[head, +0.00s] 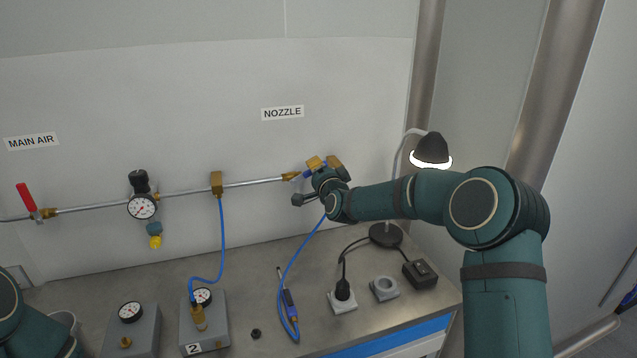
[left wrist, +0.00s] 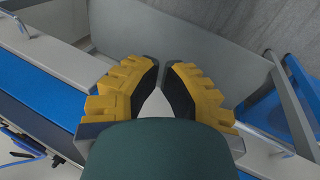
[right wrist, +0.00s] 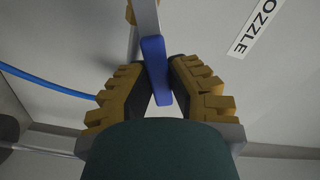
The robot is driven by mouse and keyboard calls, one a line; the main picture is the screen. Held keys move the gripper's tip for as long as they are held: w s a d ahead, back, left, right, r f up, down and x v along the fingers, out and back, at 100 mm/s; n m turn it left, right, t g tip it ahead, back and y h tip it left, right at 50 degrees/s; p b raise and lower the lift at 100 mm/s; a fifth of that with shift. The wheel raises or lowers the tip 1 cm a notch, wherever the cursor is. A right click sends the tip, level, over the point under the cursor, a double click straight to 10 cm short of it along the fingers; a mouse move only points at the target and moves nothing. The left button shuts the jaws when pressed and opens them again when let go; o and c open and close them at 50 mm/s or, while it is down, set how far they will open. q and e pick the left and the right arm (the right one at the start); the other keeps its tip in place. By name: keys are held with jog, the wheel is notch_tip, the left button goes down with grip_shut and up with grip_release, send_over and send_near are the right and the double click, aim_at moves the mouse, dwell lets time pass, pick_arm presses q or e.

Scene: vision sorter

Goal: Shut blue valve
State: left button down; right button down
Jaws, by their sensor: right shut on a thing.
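The blue valve handle (right wrist: 156,70) is a flat blue lever, seen close up in the right wrist view. My right gripper (head: 319,165) is at the end of the pipe under the NOZZLE label, with its yellow fingers on the lever. In the right wrist view, the gripper (right wrist: 160,75) is shut with the lever between its fingertips. In the head view the gripper hides most of the valve. My left gripper (left wrist: 161,68) is empty, its fingertips almost together, beside a blue and grey bench. The head view shows only part of the left arm.
A red valve handle (head: 27,197) is at the pipe's left end, with a pressure gauge (head: 142,207) to its right. A blue hose (head: 292,262) hangs below my right gripper. A lamp (head: 431,149), a socket box (head: 343,297) and gauge boxes stand on the bench (head: 255,295).

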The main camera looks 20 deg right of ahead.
aim_at(307, 171)
jog(key=r+n+b, duration=0.1)
jog(key=n, duration=0.1)
jog(key=a+r+n, duration=0.1)
jog(key=shift+a+n+b, duration=0.15)
jog(key=shift+n+b, duration=0.25)
jog(key=a+r+n, duration=0.1)
jog(key=n, duration=0.1)
jog(key=shift+a+r+n+b, duration=0.15)
jog(key=shift+n+b, duration=0.2)
jog(key=shift+n, duration=0.05)
jog(key=a+n, duration=0.1)
jog(key=r+n, duration=0.1)
jog(key=n, duration=0.1)
jog(key=shift+a, duration=0.4)
jog(key=shift+s+a+n, duration=0.1)
jog(key=shift+a+n, duration=0.35)
jog(key=shift+n, duration=0.45)
jog(key=shift+a+n, duration=0.4)
jog(key=shift+n, duration=0.5)
jog(key=c, duration=0.9)
grip_release()
jog(key=shift+a, duration=0.1)
jog(key=shift+f, duration=0.1)
